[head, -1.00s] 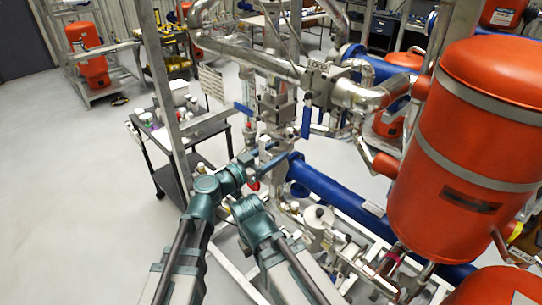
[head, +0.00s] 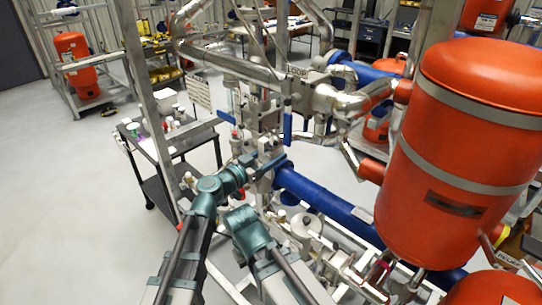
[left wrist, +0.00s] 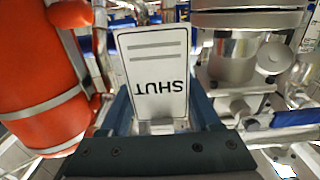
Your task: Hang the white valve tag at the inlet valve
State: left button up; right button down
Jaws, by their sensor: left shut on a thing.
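The white valve tag (left wrist: 155,75), a flat plate with grey lines and the word SHUT upside down, stands between my left gripper's dark fingers (left wrist: 163,122) in the left wrist view. The gripper is shut on its lower edge. In the head view my left gripper (head: 268,166) is in front of the steel pipework, near the end of a blue pipe; the tag cannot be made out there. Valves with blue levers (head: 287,127) stand on the pipework just beyond it. I cannot tell which is the inlet valve. My right gripper does not show.
A large orange tank (head: 455,160) stands at the right, with the thick blue pipe (head: 325,197) beside it. A dark cart (head: 160,188) with small items stands behind a steel upright (head: 150,105). The floor at the left is clear.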

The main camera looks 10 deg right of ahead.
pick_arm(q)
jog(key=shift+a+f, duration=0.1)
jog(key=shift+f, duration=0.15)
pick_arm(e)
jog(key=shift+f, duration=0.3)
pick_arm(q)
jog(key=o, duration=1.4)
jog(key=shift+s, duration=0.1)
jog(key=v, duration=1.3)
jog(key=shift+s+a, duration=0.15)
jog(key=shift+a, duration=0.2)
